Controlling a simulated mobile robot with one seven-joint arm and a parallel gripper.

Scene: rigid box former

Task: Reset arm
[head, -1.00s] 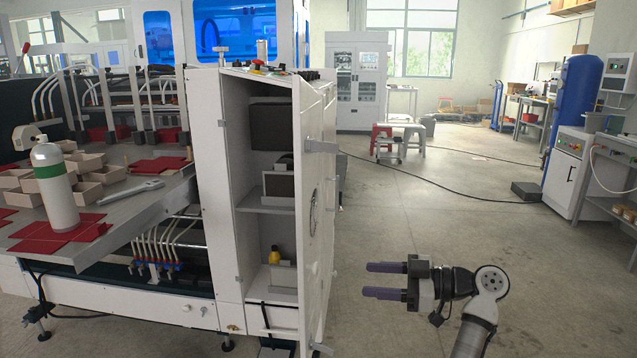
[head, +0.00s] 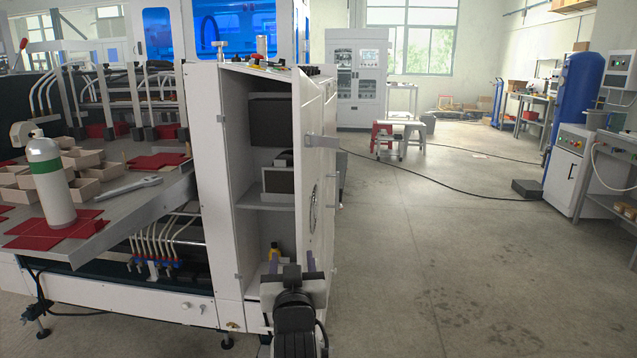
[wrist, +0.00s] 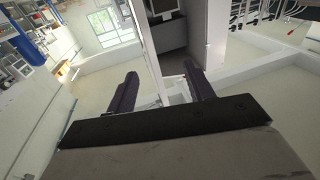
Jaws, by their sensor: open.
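My gripper (head: 291,263) is in front of the lower part of the open cabinet, at the bottom centre of the head view. Its two dark fingers point forward, away from the head camera, and are apart. In the wrist view the gripper (wrist: 160,90) also shows open, with nothing between the fingers. The white cabinet door (head: 318,190) stands swung out beyond it, and its edge (wrist: 146,45) shows past the fingers in the wrist view. Whether the gripper touches the door or cabinet cannot be told.
A yellow-capped item (head: 274,251) stands low in the cabinet (head: 240,150). The floor (head: 450,260) at right is clear; stools (head: 400,132) stand farther back.

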